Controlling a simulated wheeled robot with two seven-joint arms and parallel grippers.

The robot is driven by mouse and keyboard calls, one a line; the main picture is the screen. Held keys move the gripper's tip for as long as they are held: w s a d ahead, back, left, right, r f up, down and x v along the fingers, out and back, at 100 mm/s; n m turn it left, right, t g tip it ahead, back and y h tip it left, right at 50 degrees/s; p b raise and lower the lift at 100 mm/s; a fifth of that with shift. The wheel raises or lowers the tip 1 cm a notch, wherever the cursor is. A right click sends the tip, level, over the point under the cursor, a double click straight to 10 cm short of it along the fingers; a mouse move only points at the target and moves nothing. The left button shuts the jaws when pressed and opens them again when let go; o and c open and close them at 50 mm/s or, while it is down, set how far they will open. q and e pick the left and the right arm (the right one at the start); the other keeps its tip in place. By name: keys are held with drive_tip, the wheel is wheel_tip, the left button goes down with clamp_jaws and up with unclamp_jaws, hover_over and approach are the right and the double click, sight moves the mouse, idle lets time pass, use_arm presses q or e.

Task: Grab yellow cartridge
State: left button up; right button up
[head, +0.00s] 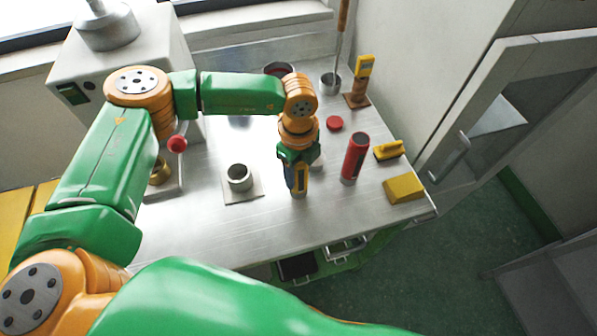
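My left gripper (298,172) points straight down over the middle of the metal table (265,225). Its fingers are around an upright yellow cartridge (293,177), which shows as a yellow strip between them. A grey lower end of the cartridge shows just below the fingertips, at the table top. The gripper hides most of the cartridge, and I cannot tell whether the fingers press on it. My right gripper is not in view.
A red cartridge (355,157) stands to the right, near a yellow brush (389,150) and a yellow block (404,188). A metal cup (239,177) on a plate stands to the left. A red lid (334,123) lies behind. The table's front strip is clear.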

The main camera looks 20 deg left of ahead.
use_arm(q)
clamp_jaws()
